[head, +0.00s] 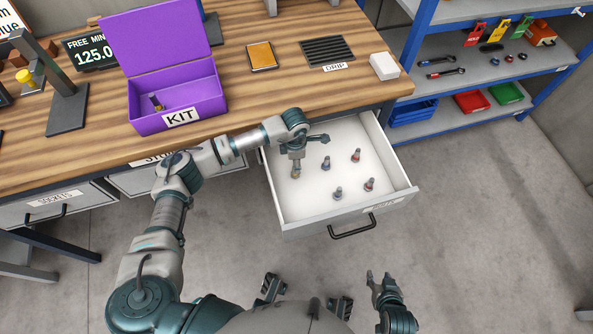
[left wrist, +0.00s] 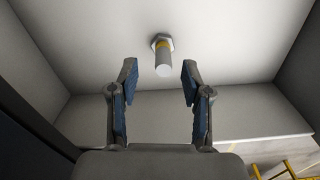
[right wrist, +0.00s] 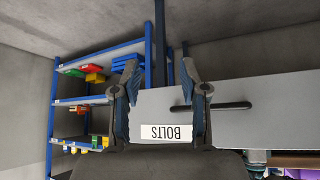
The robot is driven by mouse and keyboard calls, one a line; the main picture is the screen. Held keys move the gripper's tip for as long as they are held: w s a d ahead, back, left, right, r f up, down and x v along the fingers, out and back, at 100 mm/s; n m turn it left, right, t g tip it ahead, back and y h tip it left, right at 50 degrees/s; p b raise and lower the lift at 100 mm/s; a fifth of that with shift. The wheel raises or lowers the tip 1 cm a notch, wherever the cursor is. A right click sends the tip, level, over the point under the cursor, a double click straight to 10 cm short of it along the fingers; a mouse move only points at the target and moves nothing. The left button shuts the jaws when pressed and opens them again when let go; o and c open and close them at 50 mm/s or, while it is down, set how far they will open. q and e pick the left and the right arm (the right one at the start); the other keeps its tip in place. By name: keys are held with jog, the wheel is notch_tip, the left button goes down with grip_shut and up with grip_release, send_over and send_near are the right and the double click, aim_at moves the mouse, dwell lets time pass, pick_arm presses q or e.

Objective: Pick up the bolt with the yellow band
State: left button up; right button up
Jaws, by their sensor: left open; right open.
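The bolt with the yellow band (left wrist: 162,55) stands in the open drawer, its hex head on the white floor and its grey shank toward the left wrist camera. In the head view this bolt (head: 296,172) shows just below my left gripper (head: 297,152). In the left wrist view my left gripper (left wrist: 158,85) is open, with the bolt ahead of the gap between its fingers and not held. My right gripper (head: 378,281) is open and empty outside the drawer; its fingers also show in the right wrist view (right wrist: 160,82).
Several other bolts, one of them (head: 356,155) red-banded, stand in the drawer (head: 290,218). The drawer walls surround them. A purple kit box (head: 200,97) with a small bolt-like piece inside sits on the wooden bench. A blue shelf (head: 470,75) stands at right.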

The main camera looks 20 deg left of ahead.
pick_arm(q)
jog(key=f, duration=0.3)
jog(key=f+b, duration=0.1)
jog(key=f, duration=0.1)
jog(key=shift+s+a, duration=0.1)
jog(key=shift+s, duration=0.15)
jog(key=shift+w+f, duration=0.1)
jog(key=shift+f, duration=0.15)
pick_arm(e)
jog(key=w+t, duration=0.1)
jog(key=w+a+r, duration=0.1)
jog(key=w+t, duration=0.1)
jog(key=shift+w+a+r+t+y, duration=0.3)
jog(key=shift+a+r, duration=0.05)
jog(key=shift+r, duration=0.05)
pick_arm(q)
jog(key=shift+r, duration=0.1)
jog(key=shift+c, duration=0.2)
grip_shut()
pick_arm(e)
jog(key=shift+d, duration=0.1)
